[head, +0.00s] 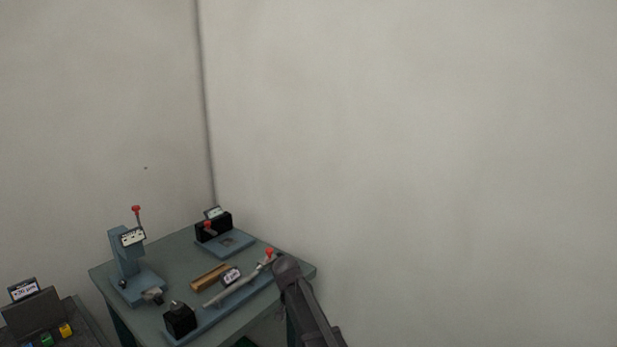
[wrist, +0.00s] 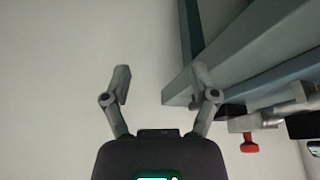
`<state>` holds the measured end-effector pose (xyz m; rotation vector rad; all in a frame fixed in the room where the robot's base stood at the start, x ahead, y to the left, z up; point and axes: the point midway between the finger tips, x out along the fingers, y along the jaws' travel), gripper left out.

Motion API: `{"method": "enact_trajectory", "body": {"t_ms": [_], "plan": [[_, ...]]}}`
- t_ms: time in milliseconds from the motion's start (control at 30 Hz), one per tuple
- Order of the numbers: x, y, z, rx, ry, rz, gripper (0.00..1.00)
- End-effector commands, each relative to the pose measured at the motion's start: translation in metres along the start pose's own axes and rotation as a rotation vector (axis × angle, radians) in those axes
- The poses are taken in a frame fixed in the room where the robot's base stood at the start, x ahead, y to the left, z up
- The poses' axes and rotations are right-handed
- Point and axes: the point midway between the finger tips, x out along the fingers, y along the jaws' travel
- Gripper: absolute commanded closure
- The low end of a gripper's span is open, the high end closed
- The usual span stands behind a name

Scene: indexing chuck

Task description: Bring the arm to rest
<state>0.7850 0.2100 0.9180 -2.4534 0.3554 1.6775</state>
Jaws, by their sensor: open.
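My gripper (wrist: 161,88) shows in the wrist view with its two fingers spread apart and nothing between them. Plain wall lies behind the left finger, and the table's edge lies behind the right finger. In the head view my arm (head: 308,305) rises from the bottom, in front of the table's right corner. The gripper's fingers cannot be made out in the head view.
A grey-green table (head: 178,262) stands in the corner. It carries a blue press-like fixture (head: 125,262), a black block fixture (head: 215,228), a wooden bar (head: 210,277) and a long clamp fixture (head: 235,290). A dark panel (head: 45,325) with coloured buttons stands left. The right side shows bare wall.

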Motion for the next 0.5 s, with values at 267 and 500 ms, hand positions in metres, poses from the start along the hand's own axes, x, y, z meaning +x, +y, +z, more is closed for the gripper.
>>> {"method": "enact_trajectory", "body": {"t_ms": [267,500], "plan": [[-0.005,0.044,0.018,-0.032,-0.048,0.012,0.24],[-0.013,0.103,0.045,-0.080,-0.117,0.021,0.24]]}}
